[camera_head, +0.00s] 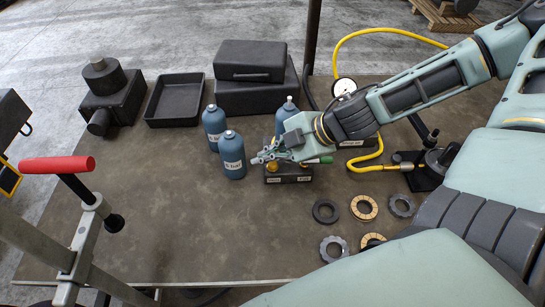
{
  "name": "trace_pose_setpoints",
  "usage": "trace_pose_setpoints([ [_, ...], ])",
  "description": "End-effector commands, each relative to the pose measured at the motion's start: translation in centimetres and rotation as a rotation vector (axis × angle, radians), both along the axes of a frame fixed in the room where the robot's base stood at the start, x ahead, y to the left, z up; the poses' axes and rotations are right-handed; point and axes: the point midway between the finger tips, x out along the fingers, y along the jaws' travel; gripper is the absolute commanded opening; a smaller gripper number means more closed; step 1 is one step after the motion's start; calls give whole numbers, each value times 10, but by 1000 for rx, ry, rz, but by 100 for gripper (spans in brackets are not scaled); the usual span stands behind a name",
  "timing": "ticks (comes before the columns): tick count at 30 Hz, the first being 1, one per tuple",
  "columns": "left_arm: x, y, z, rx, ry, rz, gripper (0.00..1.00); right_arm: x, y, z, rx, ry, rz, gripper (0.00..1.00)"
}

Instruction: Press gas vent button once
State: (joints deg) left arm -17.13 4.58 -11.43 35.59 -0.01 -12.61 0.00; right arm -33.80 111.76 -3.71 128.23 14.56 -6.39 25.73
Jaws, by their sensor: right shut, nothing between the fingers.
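My right gripper (262,157) reaches in from the right and is shut and empty. Its fingertips are just above the left part of a small black box (289,178) with white labels on its front. A brass-coloured button-like part (272,168) shows on the box just under the fingertips. I cannot tell whether the fingertips touch it. The gripper hides much of the box's top, and the labels are too small to read. My left gripper is not in view.
Blue bottles (232,158) stand left of and behind the gripper. A yellow hose (368,160) and a pressure gauge (343,87) are to the right. Several rings (364,207) lie in front. A black tray (150,117) and dark cases (250,100) stand at the back. The table's front left is clear.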

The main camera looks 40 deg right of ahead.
Motion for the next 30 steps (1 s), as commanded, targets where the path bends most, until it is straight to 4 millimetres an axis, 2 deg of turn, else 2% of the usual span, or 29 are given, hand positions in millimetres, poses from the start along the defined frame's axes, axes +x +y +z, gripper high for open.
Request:
trace_pose_setpoints([
  [24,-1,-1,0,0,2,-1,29,0,0,0,0,0,0,0],
  [30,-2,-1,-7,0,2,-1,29,0,0,-6,0,0,0,0],
])
